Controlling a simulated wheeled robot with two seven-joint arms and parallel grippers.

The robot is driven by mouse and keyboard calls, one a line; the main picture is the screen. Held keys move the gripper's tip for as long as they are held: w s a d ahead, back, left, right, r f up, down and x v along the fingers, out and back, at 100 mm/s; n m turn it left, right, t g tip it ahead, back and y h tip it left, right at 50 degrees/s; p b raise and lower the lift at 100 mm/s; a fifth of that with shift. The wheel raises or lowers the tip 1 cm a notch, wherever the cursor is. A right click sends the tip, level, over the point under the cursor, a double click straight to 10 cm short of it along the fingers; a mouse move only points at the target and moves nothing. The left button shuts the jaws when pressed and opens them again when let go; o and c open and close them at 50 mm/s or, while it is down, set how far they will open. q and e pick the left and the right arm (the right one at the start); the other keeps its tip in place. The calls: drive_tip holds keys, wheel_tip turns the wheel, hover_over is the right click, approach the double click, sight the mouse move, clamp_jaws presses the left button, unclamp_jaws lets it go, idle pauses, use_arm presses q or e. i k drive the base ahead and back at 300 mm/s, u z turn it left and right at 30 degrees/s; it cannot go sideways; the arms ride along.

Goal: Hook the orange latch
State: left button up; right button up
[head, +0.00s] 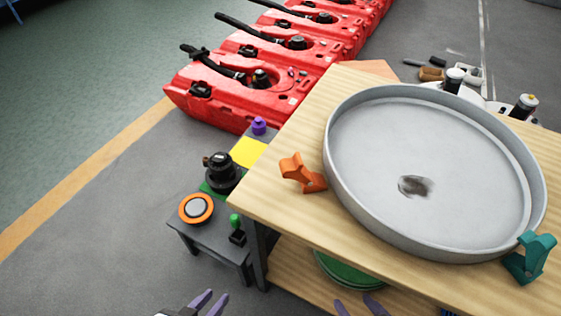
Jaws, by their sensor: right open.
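The orange latch (302,174) is on the wooden table top (290,215), close to the left side of the round grey tank (334,152). Its upper part leans left, away from the tank rim. A teal latch (530,258) stands at the tank's lower right, against the rim. My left gripper (215,297) is at the bottom edge, well below the orange latch, with its purple fingertips slightly apart and nothing seen between them. My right gripper (358,306) is at the bottom edge below the table top, open; most of it is cut off.
A low dark stand left of the table holds an orange-ringed button (196,208), a black knob (221,172) and a purple knob (259,126). Red tanks (240,95) with black hoses line the back. Green discs (345,272) lie on the lower shelf. Floor at left is clear.

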sight(293, 167)
drive_tip(key=z, duration=0.85)
drive_tip(key=k, duration=0.8)
drive_tip(key=u, duration=0.6)
drive_tip(key=i, duration=1)
